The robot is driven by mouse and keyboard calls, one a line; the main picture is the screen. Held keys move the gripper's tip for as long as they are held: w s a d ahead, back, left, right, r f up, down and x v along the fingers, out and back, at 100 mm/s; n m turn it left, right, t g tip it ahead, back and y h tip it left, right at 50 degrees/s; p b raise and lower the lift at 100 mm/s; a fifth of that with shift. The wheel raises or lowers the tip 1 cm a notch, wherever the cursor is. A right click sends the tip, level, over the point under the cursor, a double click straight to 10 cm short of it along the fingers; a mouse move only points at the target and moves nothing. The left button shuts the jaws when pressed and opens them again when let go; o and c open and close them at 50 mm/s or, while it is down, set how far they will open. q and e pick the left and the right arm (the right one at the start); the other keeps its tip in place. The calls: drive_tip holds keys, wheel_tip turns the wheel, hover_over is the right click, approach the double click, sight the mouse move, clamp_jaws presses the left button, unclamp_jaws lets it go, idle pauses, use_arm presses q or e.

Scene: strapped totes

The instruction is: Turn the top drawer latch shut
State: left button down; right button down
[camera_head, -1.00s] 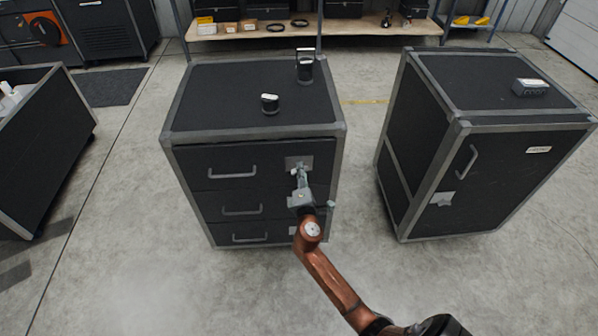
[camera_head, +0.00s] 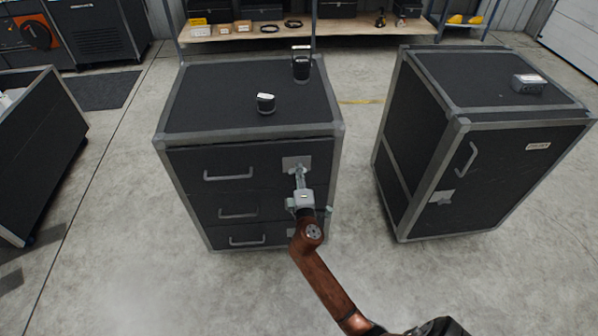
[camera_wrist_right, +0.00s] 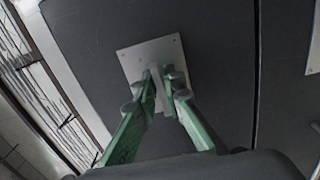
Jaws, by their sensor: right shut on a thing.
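The black drawer case (camera_head: 160,135) with grey edges stands in the middle of the head view. Its top drawer (camera_head: 225,155) looks closed and has a pale handle on the left. The top drawer latch has a light square plate (camera_head: 290,162) at the drawer's right side; the plate also shows in the right wrist view (camera_wrist_right: 133,60). My right gripper (camera_head: 300,174) is at the latch. In the right wrist view its green fingers (camera_wrist_right: 163,82) are closed around the narrow latch lever (camera_wrist_right: 157,92), which they partly hide. My left gripper is out of view.
Two small dark objects (camera_head: 265,104) (camera_head: 301,68) stand on the case top. A second black case (camera_head: 470,190) stands to the right, with floor between. An open dark bin (camera_head: 40,150) is at the left, and a shelf (camera_head: 240,34) is behind.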

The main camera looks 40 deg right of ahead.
drive_tip(key=c, duration=2.1)
unclamp_jaws()
drive_tip(key=shift+s, duration=0.1)
drive_tip(key=v, duration=1.2)
drive_tip(key=shift+d, duration=0.1)
